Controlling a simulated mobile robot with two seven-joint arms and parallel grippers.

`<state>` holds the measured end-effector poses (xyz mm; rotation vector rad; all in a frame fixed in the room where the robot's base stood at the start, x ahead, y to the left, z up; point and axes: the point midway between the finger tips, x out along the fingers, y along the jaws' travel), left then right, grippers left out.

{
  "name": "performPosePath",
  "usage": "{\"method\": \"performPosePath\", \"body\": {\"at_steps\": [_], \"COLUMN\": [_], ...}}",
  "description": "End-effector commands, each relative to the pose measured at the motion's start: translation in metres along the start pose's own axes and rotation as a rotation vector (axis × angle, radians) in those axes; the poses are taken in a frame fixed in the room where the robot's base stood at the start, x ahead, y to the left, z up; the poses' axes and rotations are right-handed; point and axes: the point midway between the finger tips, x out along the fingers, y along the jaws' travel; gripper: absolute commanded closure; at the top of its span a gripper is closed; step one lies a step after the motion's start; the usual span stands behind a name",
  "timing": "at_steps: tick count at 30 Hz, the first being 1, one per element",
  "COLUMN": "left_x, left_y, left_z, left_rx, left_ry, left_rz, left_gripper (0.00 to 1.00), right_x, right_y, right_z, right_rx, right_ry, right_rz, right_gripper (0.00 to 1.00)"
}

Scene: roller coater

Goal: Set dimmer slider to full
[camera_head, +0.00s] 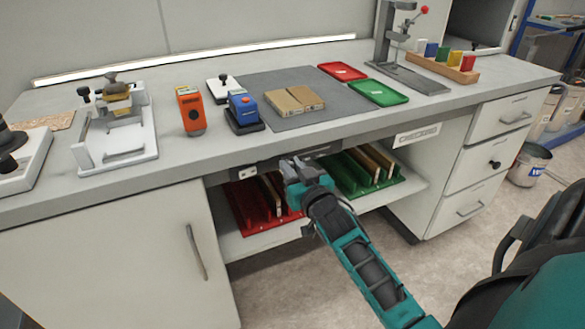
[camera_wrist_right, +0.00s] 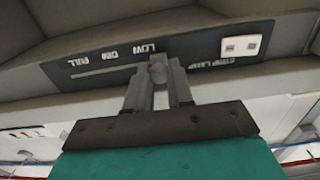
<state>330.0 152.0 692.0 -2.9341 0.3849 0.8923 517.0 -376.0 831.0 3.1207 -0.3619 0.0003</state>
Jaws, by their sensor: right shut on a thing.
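The dimmer panel (camera_head: 322,150) is a dark strip under the front edge of the bench. In the right wrist view the panel (camera_wrist_right: 210,50) appears upside down, with a slot (camera_wrist_right: 105,71) and labels reading FULL, a middle word hard to read, LOW and STRIP LAMP. The slider knob (camera_wrist_right: 158,66) is at the LOW end of the slot. My right gripper (camera_head: 292,165) is at the panel; in the wrist view its fingers (camera_wrist_right: 158,75) are shut on the knob, one on each side. My left gripper is not in view.
A white switch (camera_head: 248,173) is on the panel. Below, a shelf (camera_head: 240,246) holds a red rack (camera_head: 250,222) and a green rack (camera_head: 350,185). The bench top (camera_head: 225,155) overhangs my gripper. A drawer cabinet (camera_head: 480,150) stands to the right.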

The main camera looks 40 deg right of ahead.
Motion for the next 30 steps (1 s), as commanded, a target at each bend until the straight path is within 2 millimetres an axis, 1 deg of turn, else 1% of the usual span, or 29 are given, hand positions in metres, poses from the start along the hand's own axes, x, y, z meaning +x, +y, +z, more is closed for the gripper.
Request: {"method": "performPosePath", "body": {"at_steps": [2,5,8,12,15,18,22,30], "left_x": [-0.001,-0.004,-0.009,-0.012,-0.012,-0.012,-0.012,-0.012], "left_y": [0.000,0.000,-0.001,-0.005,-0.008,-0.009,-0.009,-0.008], "left_z": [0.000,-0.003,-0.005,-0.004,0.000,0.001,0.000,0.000], "left_rx": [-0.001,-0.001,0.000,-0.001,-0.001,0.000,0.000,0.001], "left_ry": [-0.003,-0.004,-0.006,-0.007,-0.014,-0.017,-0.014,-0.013], "left_rz": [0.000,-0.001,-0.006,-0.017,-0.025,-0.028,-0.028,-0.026], "left_gripper": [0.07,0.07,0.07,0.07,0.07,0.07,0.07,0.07], "right_x": [0.000,0.000,0.000,0.000,0.000,0.000,0.000,0.000], "right_y": [0.003,0.018,0.043,0.081,0.103,0.117,0.125,0.127], "right_z": [0.000,-0.001,-0.002,0.000,0.001,0.001,0.001,0.001], "right_rx": [-0.001,-0.005,-0.009,-0.009,-0.006,-0.005,-0.001,-0.001], "right_ry": [-0.001,-0.004,-0.006,-0.007,-0.006,-0.005,-0.003,-0.003], "right_rz": [0.000,0.000,0.001,0.001,0.001,0.001,0.002,0.005], "right_gripper": [1.00,1.00,1.00,1.00,1.00,1.00,1.00,1.00]}}
